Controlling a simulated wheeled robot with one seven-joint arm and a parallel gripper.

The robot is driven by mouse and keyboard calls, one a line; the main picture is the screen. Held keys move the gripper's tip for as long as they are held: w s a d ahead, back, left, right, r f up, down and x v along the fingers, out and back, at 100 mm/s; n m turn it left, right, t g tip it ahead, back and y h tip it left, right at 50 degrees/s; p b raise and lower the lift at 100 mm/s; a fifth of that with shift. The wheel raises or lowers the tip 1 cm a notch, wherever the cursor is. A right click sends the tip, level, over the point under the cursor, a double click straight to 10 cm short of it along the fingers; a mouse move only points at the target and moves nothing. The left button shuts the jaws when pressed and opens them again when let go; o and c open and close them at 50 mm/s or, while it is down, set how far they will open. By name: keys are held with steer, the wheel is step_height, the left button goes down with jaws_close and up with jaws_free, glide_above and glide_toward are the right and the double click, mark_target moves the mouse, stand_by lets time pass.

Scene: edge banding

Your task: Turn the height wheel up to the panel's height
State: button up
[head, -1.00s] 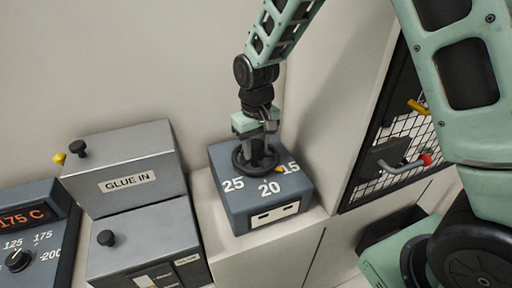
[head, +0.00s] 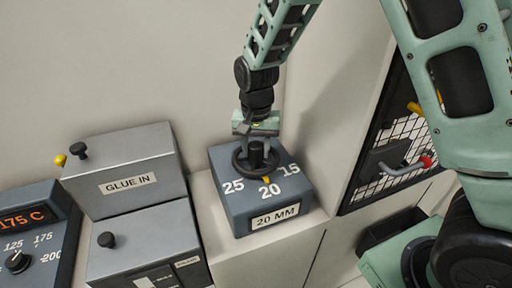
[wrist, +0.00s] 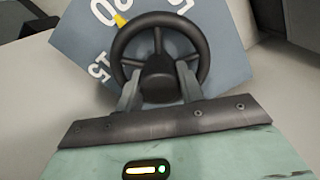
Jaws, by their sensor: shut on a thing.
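The height wheel (head: 241,163) is a black spoked handwheel on top of a blue-grey box (head: 233,205). The box top is marked 25, 20 and 15, and its front label (head: 275,217) reads "20 MM". The yellow pointer (head: 266,180) on the wheel is at the 20 mark. In the wrist view the wheel (wrist: 202,45) and its yellow pointer (wrist: 120,20) show close up, with the pointer beside the 20. My gripper (head: 257,146) is above the box, shut on the wheel's hub; the fingers (wrist: 158,90) sit on either side of it. No panel is identifiable.
Left of the box stand a grey "GLUE IN" unit (head: 125,177) with black knobs and a temperature control (head: 30,225) showing 175 C. The pale counter edge is close around the box.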

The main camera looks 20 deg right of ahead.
mark_target(256, 145)
steer(key=shift+w+r, duration=0.1)
stand_by(0.3)
steer(key=o, duration=1)
step_height(256, 145, up, 17)
steer(key=b, duration=0.3)
steer(key=shift+r+b, duration=0.2)
steer(key=shift+b, duration=0.2)
